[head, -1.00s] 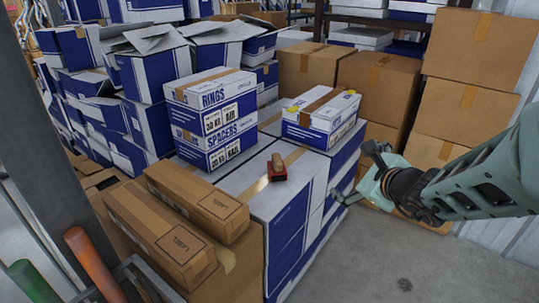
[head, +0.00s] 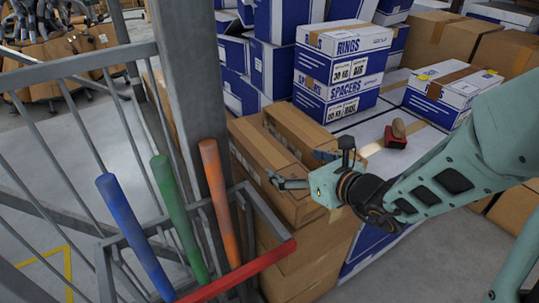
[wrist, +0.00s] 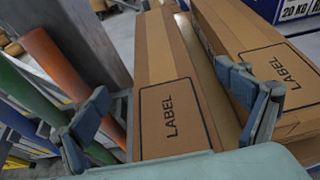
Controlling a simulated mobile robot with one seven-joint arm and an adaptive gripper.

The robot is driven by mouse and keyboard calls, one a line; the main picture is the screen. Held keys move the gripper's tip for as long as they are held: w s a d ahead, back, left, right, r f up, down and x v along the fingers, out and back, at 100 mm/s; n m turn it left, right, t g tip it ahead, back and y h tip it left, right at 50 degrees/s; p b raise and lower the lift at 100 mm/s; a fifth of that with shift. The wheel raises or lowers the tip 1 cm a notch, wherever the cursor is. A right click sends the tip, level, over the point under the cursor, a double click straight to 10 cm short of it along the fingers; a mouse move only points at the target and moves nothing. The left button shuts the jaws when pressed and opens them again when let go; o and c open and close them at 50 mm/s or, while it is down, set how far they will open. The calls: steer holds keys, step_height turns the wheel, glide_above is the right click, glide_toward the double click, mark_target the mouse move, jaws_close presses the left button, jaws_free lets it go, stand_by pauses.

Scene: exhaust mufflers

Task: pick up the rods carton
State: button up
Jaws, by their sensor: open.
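No carton here has the word rods readable on it. Two long brown cartons marked LABEL lie side by side on a brown stack: the left one (head: 253,150) and the right one (head: 296,136). My gripper (head: 298,169) is open and empty above their near ends. In the wrist view the left carton (wrist: 165,65) runs between the fingers, and the right carton (wrist: 245,40) lies partly behind the right finger. I cannot tell whether either finger touches. A small white-and-blue carton (head: 455,90) sits farther right, its print too small to read.
White-and-blue RINGS (head: 345,45) and SPACERS (head: 338,100) cartons are stacked behind. A small red-based object (head: 395,136) lies on the white box top. Blue (head: 133,235), green (head: 180,215) and orange (head: 218,200) rods stand in a metal rack beside a grey post (head: 188,70).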

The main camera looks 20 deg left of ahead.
mark_target(271, 154)
steer(key=b+x, duration=0.2)
steer(key=x, duration=0.7)
steer(key=shift+w+a+f, duration=0.15)
steer(key=shift+a, duration=0.1)
steer(key=c, duration=2)
steer(key=shift+r, duration=0.25)
steer(key=shift+c, duration=0.9)
